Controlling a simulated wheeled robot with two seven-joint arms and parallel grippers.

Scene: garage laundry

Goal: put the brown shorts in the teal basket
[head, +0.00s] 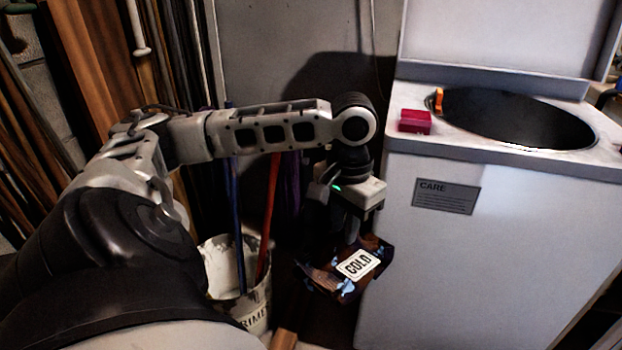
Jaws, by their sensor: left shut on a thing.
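My left gripper (345,238) points down in the middle of the view, in front of the washer's left side. It is shut on a dark brown cloth item, the brown shorts (322,277), which hangs just below the fingers. The fingers are dark and partly lost against the cloth. The teal basket is not in view. My right gripper is not in view.
A white top-loading washer (500,240) with an open lid and a "CARE" label stands at right. A red box (414,121) and an orange item (438,100) sit by its opening. A white bucket (222,262) with poles stands left of my gripper.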

